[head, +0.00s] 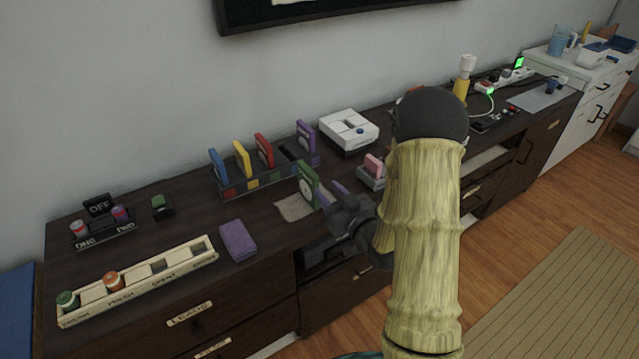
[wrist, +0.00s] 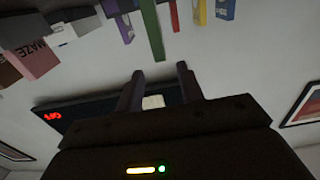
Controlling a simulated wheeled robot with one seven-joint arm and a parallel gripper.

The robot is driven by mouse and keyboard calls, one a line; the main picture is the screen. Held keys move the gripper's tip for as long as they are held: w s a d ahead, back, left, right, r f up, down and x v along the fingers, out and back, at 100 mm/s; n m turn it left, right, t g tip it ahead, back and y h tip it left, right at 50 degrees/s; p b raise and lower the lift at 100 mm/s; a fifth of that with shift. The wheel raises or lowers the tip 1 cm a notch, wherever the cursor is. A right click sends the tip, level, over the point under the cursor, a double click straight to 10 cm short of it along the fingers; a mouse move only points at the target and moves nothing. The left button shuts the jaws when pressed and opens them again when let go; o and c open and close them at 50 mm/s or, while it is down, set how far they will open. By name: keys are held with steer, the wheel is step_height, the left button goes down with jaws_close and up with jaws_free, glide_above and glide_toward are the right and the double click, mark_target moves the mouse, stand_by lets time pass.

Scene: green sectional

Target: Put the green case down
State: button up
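The green case (head: 306,184) stands upright at the tan mat (head: 291,208) on the dark cabinet top in the head view. It also shows in the wrist view (wrist: 152,30), at the top, just beyond my fingertips. My gripper (head: 332,202) is low over the cabinet, right beside the case on its near right side. In the wrist view my gripper's two fingers (wrist: 160,72) are spread with a clear gap and nothing is clamped between them. Whether a fingertip touches the case is not clear.
A rack (head: 232,191) with blue, yellow, red and purple cases stands behind left. A purple block (head: 238,241) lies front left, near a labelled cream tray (head: 185,266). A white console (head: 349,130) is behind, and a pink cartridge (head: 374,164) in a grey holder is to the right.

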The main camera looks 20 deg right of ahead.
steer(key=shift+s+d, duration=0.2)
steer(key=shift+s, duration=0.4)
steer(key=s+a+m+g+h, duration=0.1)
steer(key=s+a+g+h, duration=0.1)
steer(key=s+g, duration=0.5)
steer(key=s+a+m+g+h, duration=0.1)
steer(key=s+m+g+h, duration=0.1)
steer(key=s+g, duration=0.5)
steer(key=s+h, duration=0.1)
steer(key=s, duration=0.3)
steer(key=shift+s+a+m+g+h, duration=0.3)
steer(key=shift+s+a, duration=0.05)
steer(key=shift+a, duration=0.05)
